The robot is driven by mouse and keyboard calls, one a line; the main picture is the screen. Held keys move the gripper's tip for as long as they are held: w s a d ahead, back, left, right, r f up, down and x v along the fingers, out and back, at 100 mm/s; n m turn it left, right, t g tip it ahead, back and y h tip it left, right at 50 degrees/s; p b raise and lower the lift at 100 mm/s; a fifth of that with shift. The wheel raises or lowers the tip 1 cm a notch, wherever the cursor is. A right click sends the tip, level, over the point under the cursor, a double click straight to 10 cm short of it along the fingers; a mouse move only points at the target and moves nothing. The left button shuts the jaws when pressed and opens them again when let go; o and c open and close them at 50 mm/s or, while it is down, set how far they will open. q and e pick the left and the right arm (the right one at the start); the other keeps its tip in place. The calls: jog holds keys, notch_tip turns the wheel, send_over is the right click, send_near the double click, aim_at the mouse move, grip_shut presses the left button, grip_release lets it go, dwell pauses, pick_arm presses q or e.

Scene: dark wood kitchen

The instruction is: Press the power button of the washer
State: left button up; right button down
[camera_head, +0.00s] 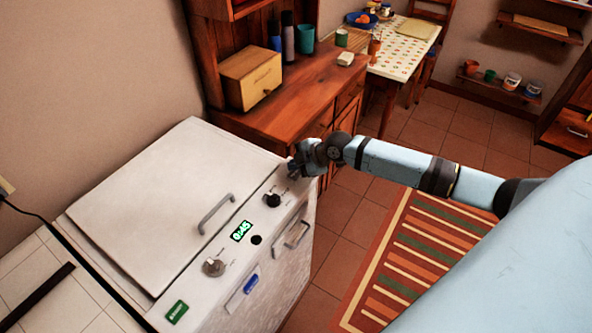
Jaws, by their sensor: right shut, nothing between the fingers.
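The white washer (150,205) stands at lower left, its lid with a grey handle closed. Its front control strip has a lit green display (241,231), a small dark round button (256,240), a dark knob (272,200), a metal knob (214,267) and a green rectangle (177,311). I cannot tell for sure which is the power button. My right gripper (293,173) is shut and empty at the strip's far right end, just beyond the dark knob. Whether it touches the washer is unclear. My left gripper is out of view.
A wooden cabinet (300,100) with a box (251,78) and bottles stands behind the washer. A table (395,48) is farther back. A striped rug (420,245) lies on the tiled floor at right. A white tiled counter (35,275) adjoins the washer's left side.

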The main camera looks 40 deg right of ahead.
aim_at(295, 174)
notch_tip(295, 174, up, 6)
jog(key=p, duration=0.4)
dwell(0.5)
dwell(0.3)
